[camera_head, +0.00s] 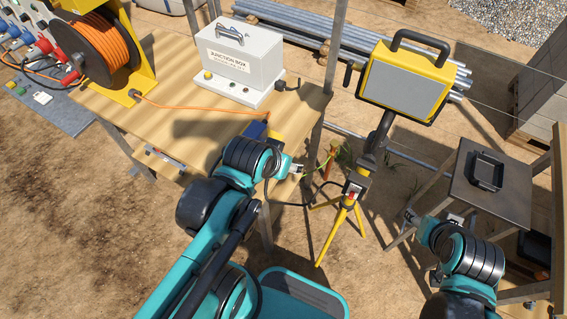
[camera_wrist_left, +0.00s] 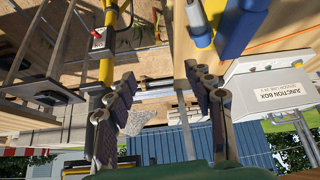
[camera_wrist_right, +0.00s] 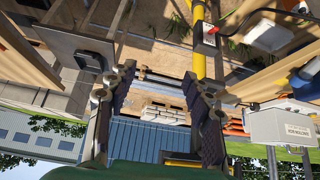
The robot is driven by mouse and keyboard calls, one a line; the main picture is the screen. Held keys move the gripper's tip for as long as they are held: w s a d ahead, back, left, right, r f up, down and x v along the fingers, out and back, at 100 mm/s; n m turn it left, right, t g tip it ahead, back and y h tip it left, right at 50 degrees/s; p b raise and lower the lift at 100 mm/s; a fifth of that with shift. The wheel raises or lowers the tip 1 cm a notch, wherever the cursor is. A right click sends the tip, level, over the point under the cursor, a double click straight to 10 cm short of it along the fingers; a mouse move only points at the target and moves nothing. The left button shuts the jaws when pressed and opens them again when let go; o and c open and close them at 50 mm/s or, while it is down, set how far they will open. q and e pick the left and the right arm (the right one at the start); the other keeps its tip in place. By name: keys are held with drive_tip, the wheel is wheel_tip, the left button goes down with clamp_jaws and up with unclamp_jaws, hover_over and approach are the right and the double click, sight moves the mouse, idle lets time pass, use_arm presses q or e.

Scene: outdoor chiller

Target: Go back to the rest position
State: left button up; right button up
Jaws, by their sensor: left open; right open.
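My left gripper (camera_head: 300,170) is out past the front right corner of the wooden table, left of the yellow floodlight tripod (camera_head: 352,205). In the left wrist view its two fingers (camera_wrist_left: 162,78) are spread apart with nothing between them. My right gripper (camera_head: 411,217) is right of the tripod and beside a small dark-topped stand (camera_head: 500,207). In the right wrist view its fingers (camera_wrist_right: 158,76) are spread apart and empty. Both arms reach forward from the bottom of the head view. Part of the left gripper is hidden behind its wrist in the head view.
The wooden table (camera_head: 185,65) bears a white junction box (camera_head: 240,55), an orange cable reel (camera_head: 100,45) and a blue connector (camera_head: 255,130) close to my left wrist. The floodlight (camera_head: 405,83) stands between the arms. A black cable hangs near the tripod. Sandy ground lies clear at left.

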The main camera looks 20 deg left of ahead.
use_arm(q)
drive_tip(key=shift+s+d+f, duration=0.15)
drive_tip(key=shift+s+d, duration=0.1)
drive_tip(key=shift+f+b, duration=0.85)
use_arm(e)
drive_tip(key=shift+w+f, duration=0.1)
drive_tip(key=shift+f, duration=0.75)
use_arm(q)
drive_tip(key=shift+c, duration=0.2)
use_arm(e)
drive_tip(key=shift+c, duration=0.3)
